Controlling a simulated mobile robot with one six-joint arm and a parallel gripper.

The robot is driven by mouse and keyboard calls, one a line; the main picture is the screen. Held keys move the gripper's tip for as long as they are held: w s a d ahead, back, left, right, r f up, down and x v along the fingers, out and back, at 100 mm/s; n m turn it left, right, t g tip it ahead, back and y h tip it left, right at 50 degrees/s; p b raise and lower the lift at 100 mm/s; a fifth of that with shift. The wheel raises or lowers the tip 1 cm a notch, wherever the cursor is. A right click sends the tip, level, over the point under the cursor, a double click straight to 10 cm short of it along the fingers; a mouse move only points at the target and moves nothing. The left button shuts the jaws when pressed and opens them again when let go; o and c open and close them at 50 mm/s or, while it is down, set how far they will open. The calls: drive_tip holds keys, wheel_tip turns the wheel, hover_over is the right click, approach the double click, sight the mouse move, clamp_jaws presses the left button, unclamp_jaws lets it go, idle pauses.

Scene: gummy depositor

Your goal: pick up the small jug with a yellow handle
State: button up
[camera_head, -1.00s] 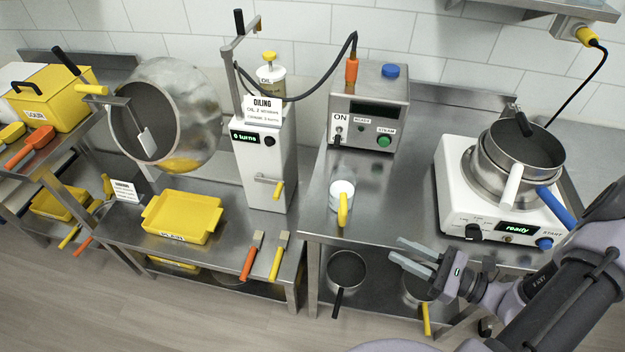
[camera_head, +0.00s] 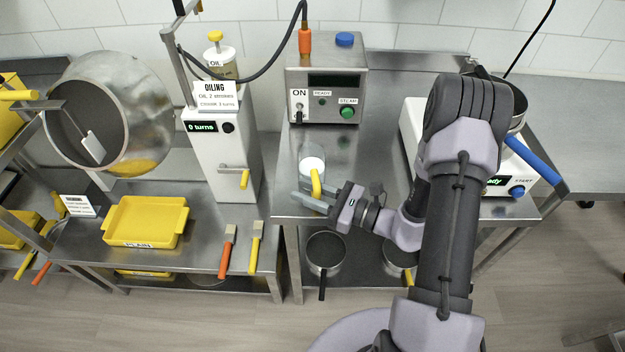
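The small jug (camera_head: 312,162) is a clear vessel with white contents and a yellow handle (camera_head: 316,184). It stands upright near the front edge of the steel table, left of its middle. My gripper (camera_head: 305,196) reaches in from the right at the handle, with its fingers pointing left. The two fingers look apart, so it is open. The handle overlaps the fingers in this view. I cannot tell whether it lies between them or touches them.
The steam box (camera_head: 326,92) stands behind the jug. Pans sit on the lower shelf.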

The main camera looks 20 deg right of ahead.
drive_tip(key=shift+w+a, duration=0.15)
clamp_jaws()
idle(1.4)
